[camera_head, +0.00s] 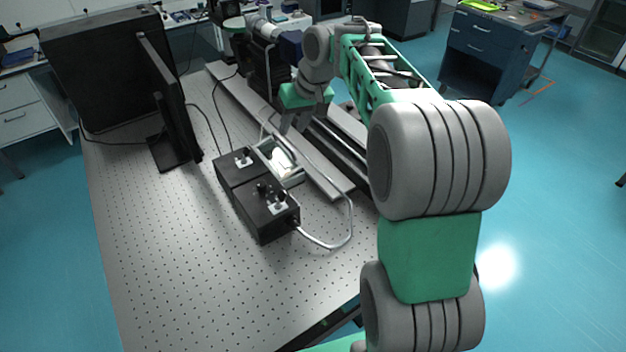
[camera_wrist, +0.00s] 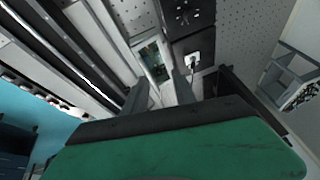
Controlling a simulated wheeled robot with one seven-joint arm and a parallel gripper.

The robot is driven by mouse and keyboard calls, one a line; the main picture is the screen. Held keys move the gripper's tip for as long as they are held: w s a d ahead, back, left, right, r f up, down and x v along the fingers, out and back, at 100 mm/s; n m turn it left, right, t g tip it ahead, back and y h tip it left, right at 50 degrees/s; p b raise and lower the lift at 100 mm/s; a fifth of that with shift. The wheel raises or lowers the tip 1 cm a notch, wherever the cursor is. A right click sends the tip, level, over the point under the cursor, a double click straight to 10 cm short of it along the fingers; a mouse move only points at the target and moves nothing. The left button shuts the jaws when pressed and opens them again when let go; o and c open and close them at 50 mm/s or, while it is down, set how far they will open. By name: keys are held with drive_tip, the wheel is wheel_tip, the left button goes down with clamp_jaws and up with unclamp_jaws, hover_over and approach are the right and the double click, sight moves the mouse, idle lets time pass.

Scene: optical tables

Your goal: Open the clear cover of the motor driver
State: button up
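The motor driver appears to be the small pale-framed box (camera_head: 279,164) beside two black boxes on the perforated table. Light-coloured parts show inside it. It also shows in the wrist view (camera_wrist: 151,56), with a circuit board visible inside. The clear cover is hard to make out, and I cannot tell its angle. My gripper (camera_head: 290,127) is above the far side of the driver, pointing down. In the wrist view my gripper (camera_wrist: 160,84) has its two fingers apart with nothing seen between them, at the driver's near end. Contact with the cover cannot be told.
A grey cable (camera_head: 350,222) loops on the right. Long metal rails (camera_head: 335,150) run behind it. A black monitor (camera_head: 172,105) stands at the left. The front left of the table (camera_head: 170,270) is clear.

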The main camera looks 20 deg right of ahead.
drive_tip(key=s+a+m+h+p, duration=0.1)
drive_tip(key=s+h, duration=0.1)
drive_tip(key=s, duration=1.8)
drive_tip(key=shift+m, duration=0.3)
drive_tip(key=shift+f, duration=0.1)
